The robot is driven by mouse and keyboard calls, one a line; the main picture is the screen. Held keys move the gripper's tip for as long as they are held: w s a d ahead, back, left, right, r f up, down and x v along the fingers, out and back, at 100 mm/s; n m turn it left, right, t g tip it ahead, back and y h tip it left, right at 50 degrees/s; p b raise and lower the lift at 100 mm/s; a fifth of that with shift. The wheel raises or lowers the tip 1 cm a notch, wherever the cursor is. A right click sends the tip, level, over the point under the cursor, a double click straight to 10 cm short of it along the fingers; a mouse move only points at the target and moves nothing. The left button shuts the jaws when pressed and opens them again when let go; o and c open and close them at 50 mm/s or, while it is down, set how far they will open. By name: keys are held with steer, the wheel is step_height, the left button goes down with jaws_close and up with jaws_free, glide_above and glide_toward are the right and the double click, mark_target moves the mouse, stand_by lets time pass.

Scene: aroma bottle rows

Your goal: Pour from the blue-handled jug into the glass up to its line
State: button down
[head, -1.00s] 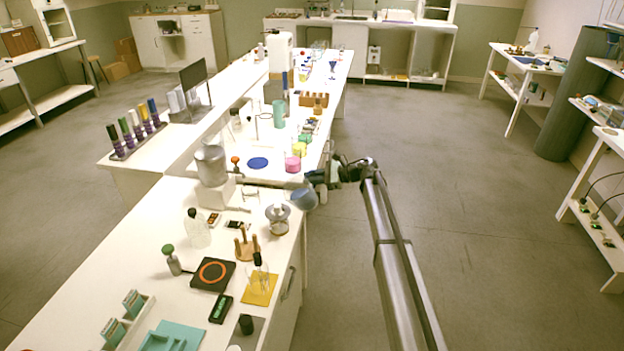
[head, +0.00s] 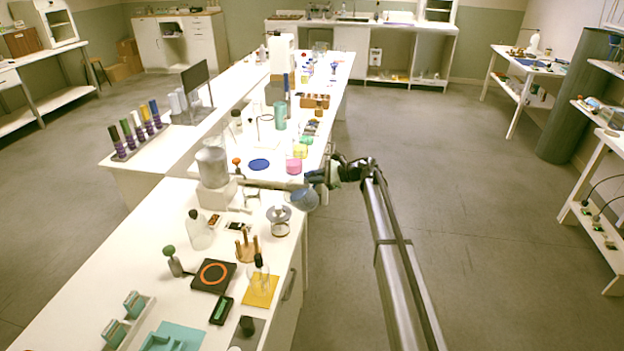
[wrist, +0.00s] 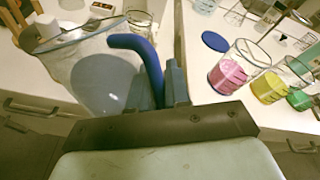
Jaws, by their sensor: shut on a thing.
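The clear jug (wrist: 65,62) with the blue handle (wrist: 152,62) is held by my gripper (wrist: 172,95), whose jaws are shut at the handle. A pale grey liquid surface shows inside the jug. In the head view the jug (head: 305,199) hangs just off the right edge of the near bench, with my gripper (head: 326,180) behind it. The jug hides part of the bench in the wrist view.
A pink-filled beaker (wrist: 228,72) and a yellow-filled beaker (wrist: 268,86) stand right of my gripper, near a blue disc (wrist: 215,41). A grey-topped machine (head: 213,168) stands left of the jug. The floor right of the bench is clear.

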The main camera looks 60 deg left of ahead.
steer(key=shift+s+d+r+n+t, duration=0.1)
steer(key=shift+s+r+n+t, duration=0.1)
steer(key=shift+s+r, duration=0.25)
steer(key=shift+s+d+r+n+t, duration=0.1)
steer(key=shift+s+r+n+t, duration=0.1)
steer(key=shift+r, duration=0.4)
stand_by(0.9)
steer(key=shift+s+d+r+n+t, duration=0.1)
steer(key=shift+s+r+n+t, duration=0.2)
steer(key=shift+r, duration=0.3)
steer(key=shift+s+r+n+t, duration=0.25)
steer(key=shift+r+n+t, duration=0.1)
steer(key=shift+r, duration=0.2)
steer(key=shift+s+d+r+n+t, duration=0.1)
steer(key=shift+s+r+n+t, duration=0.2)
steer(key=shift+r, duration=0.3)
stand_by(1.5)
steer(key=shift+w+f, duration=0.1)
steer(key=shift+w, duration=0.05)
stand_by(0.4)
steer(key=shift+s+t, duration=0.25)
steer(key=shift+s, duration=0.1)
stand_by(1.8)
